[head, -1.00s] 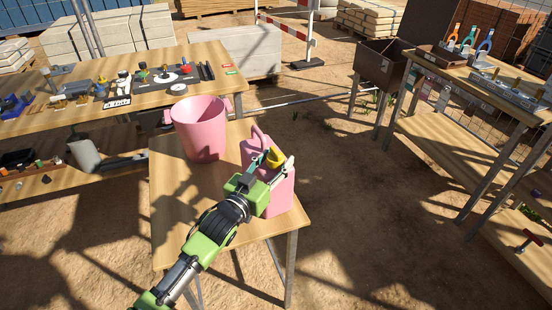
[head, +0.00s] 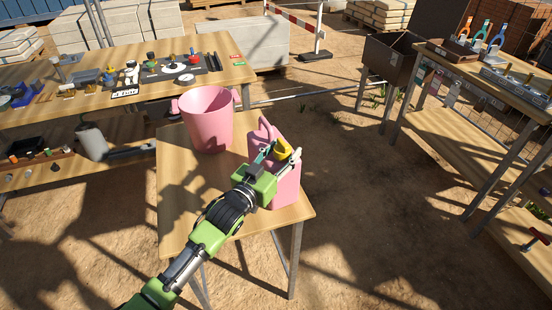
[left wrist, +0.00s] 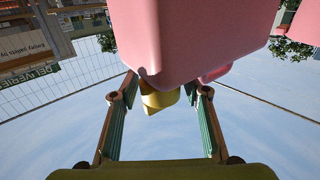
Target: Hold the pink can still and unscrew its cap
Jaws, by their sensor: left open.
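The pink can (head: 288,188) stands upright at the front right of the small wooden table (head: 190,205), with a handle on its top. Its yellow cap (head: 283,148) is on the can's top. My left gripper (head: 279,156) is at the cap, with one finger on each side. In the left wrist view, the yellow cap (left wrist: 160,97) shows between the two open fingers, with gaps on both sides. The pink can (left wrist: 200,40) fills the top of that view. My right gripper is not in view.
A pink bucket (head: 208,122) stands behind the can on the same table. A long workbench (head: 120,90) with small tools is behind at the left. A shelved bench (head: 480,130) stands at the right. Bare ground lies between the tables.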

